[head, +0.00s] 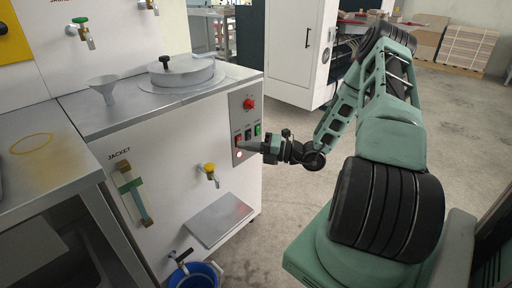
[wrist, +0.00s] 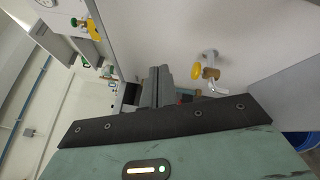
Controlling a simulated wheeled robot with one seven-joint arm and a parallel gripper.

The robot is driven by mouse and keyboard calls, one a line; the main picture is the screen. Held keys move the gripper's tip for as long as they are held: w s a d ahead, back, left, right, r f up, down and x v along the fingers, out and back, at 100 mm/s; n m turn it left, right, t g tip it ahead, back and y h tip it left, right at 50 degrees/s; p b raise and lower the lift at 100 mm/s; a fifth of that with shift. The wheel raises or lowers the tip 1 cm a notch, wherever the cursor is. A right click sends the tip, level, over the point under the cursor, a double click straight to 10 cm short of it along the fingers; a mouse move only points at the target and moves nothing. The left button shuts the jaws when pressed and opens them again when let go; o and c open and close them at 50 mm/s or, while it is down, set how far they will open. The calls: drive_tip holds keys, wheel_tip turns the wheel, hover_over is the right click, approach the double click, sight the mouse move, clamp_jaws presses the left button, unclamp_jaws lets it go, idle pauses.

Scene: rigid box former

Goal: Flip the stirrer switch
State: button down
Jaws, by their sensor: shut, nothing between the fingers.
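The grey control panel (head: 247,117) is on the right end of the white cabinet's front. It carries a red knob (head: 249,104) at the top and a row of rocker switches below. One switch is red (head: 239,138), one is dark green (head: 248,135) and one is brighter green (head: 257,130). Their labels are too small to read, so I cannot tell which is the stirrer switch. My gripper (head: 243,147) is shut and empty, its tips at the panel just below the red switch. Contact cannot be told. In the wrist view, the shut fingers (wrist: 156,84) hide most of the panel.
A yellow-handled tap (head: 210,171) sticks out left of the panel and shows large in the wrist view (wrist: 203,70). Below it are a grey shelf (head: 219,219) and a blue bucket (head: 196,275). A round lid (head: 182,72) and funnel (head: 104,88) are on top.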

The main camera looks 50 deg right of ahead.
sight(250, 133)
drive_tip(key=s+d+f+m+t+h+b, duration=0.1)
drive_tip(key=s+d+f+m+t+h, duration=0.1)
drive_tip(key=d+f+m+h, duration=0.2)
drive_tip(key=s+d+f+m+t+h+b, duration=0.1)
drive_tip(key=d+f+m+h, duration=0.4)
drive_tip(key=d, duration=0.5)
drive_tip(key=shift+s+m+t+h, duration=0.4)
drive_tip(key=shift+s+m+h, duration=0.2)
drive_tip(key=shift+s+m, duration=0.4)
drive_tip(key=shift+w, duration=0.2)
drive_tip(key=w+b, duration=0.1)
drive_tip(key=w, duration=0.3)
drive_tip(key=w+r+b, duration=0.1)
drive_tip(key=w, duration=0.4)
drive_tip(key=w+b, duration=0.1)
drive_tip(key=w, duration=0.3)
drive_tip(key=shift+w+r, duration=0.35)
